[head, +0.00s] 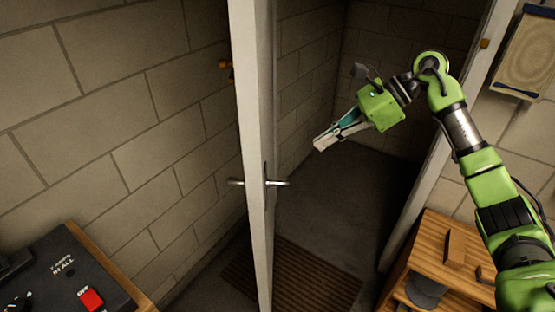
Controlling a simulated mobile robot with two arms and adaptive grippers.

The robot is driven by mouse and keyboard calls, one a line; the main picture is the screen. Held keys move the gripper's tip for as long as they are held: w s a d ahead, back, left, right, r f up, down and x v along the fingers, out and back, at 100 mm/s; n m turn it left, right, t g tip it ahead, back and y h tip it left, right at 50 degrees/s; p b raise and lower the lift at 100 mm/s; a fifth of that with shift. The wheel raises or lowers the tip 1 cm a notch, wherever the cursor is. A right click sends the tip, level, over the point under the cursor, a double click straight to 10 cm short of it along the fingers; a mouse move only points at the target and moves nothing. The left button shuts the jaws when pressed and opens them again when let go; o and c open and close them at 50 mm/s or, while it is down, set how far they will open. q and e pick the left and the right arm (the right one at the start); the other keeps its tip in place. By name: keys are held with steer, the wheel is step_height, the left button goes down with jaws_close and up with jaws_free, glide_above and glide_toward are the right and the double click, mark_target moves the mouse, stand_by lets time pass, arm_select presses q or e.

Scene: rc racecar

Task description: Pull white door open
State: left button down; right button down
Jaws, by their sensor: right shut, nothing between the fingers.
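The white door (247,90) stands ajar and is seen nearly edge-on, left of the middle of the head view. Its metal lever handle (278,183) sticks out on both sides of the door edge. My right gripper (320,143) is shut and empty. It is in the doorway, to the right of the door and above the handle, apart from both. My left gripper is not in view.
A wooden shelf unit (435,255) stands at the lower right, by the white door frame (420,205). A black case with a red switch (91,299) lies at the lower left. A ribbed mat (310,275) lies on the floor. The doorway floor is otherwise clear.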

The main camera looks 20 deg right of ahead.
steer(key=p+x, duration=0.2)
steer(key=x, duration=0.1)
steer(key=p+x, duration=0.2)
steer(key=x, duration=0.2)
steer(key=a+r+p+x, duration=0.1)
steer(key=p+x, duration=0.1)
steer(key=x, duration=0.2)
steer(key=shift+w+a, duration=0.15)
steer(key=shift+w, duration=0.05)
steer(key=shift+w+a+f+p, duration=0.1)
steer(key=shift+a+f+p, duration=0.1)
steer(key=shift+a, duration=0.15)
steer(key=shift+w+a+f+p, duration=0.1)
steer(key=shift+w+a+p, duration=0.05)
steer(key=shift+a, duration=0.2)
